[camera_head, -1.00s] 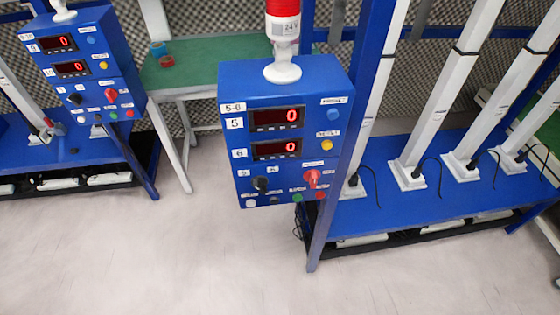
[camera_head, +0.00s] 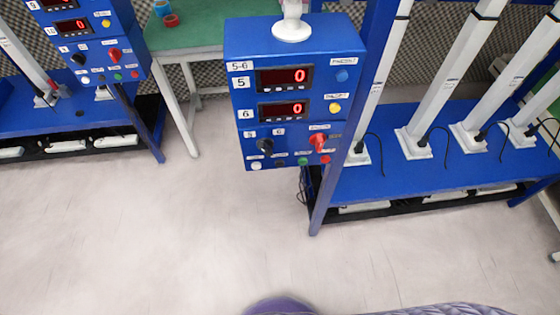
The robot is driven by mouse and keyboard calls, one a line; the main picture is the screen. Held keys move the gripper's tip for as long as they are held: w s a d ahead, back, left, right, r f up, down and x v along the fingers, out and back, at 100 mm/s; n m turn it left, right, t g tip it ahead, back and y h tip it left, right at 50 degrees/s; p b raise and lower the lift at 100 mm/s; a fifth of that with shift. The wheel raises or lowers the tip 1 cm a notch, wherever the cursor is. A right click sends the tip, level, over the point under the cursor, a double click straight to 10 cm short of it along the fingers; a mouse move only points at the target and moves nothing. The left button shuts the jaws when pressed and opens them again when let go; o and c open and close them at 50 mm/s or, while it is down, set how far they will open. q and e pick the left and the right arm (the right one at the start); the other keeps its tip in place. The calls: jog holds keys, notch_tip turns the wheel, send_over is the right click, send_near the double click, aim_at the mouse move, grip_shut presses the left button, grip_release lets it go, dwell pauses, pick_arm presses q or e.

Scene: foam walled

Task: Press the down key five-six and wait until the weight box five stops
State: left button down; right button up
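The blue control box labelled 5-6 (camera_head: 292,137) stands at the middle top. Its display five (camera_head: 283,79) and display six (camera_head: 283,110) both read 0 in red. Below them are a black selector knob (camera_head: 264,147) and a red rotary switch (camera_head: 319,143). Along the bottom edge sit a white button (camera_head: 257,165), a dark button (camera_head: 281,162), a green button (camera_head: 303,161) and a red button (camera_head: 325,159). Their labels are too small to read, so I cannot tell which is the down key. I cannot identify weight box five. Neither gripper is in view.
A blue rack (camera_head: 436,175) with slanted white columns stands at right. Another blue control box (camera_head: 92,60) and its rack are at left. A green table (camera_head: 210,38) stands behind. The pale floor (camera_head: 200,235) in front is clear.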

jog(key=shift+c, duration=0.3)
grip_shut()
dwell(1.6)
